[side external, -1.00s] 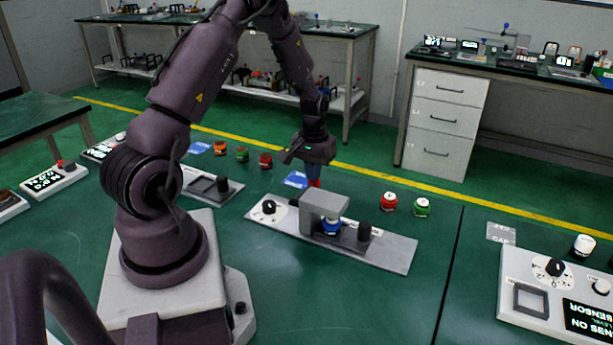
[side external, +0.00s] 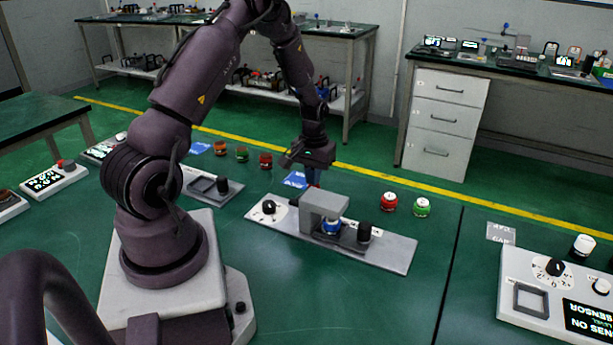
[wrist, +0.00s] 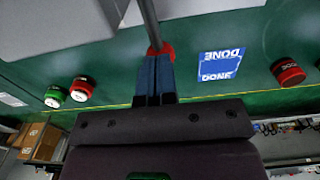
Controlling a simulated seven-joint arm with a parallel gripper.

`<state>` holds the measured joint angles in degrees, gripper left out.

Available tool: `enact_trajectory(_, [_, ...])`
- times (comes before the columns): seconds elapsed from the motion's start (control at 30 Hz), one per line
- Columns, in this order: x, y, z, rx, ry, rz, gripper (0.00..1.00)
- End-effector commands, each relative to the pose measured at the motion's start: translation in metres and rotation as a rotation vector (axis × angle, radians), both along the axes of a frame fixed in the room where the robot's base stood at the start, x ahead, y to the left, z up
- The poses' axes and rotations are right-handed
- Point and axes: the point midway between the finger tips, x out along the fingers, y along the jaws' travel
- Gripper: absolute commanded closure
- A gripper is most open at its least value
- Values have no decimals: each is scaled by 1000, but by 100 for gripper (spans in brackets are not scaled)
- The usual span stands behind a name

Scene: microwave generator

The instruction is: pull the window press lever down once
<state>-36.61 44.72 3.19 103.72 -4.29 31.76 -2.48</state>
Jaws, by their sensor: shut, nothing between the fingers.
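The window press (side external: 324,207) is a grey arch-shaped block on a light grey base plate, with a blue part (side external: 331,226) under its arch. In the wrist view its lever is a grey rod (wrist: 149,20) ending in a red knob (wrist: 165,49). My gripper (side external: 313,180) is behind the press, pointing down, with its blue fingers shut. In the wrist view the fingertips (wrist: 154,60) lie right at the red knob and partly cover it; I cannot tell whether they touch. In the side view the knob is mostly hidden.
A dial (side external: 269,207) and a black cylinder (side external: 364,232) sit on the press plate. Red (side external: 388,201) and green (side external: 422,207) buttons stand to the right behind it. A blue DONE card (wrist: 219,65) lies beside the lever. The table in front is clear.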

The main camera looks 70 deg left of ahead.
Motion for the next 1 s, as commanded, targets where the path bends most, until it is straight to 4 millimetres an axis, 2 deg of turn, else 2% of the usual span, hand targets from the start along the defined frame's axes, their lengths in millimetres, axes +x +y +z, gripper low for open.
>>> enact_trajectory(0.43, [0,0,0,1,-1,0,100])
enact_trajectory(1.0, [1,0,47,3,-3,-1,100])
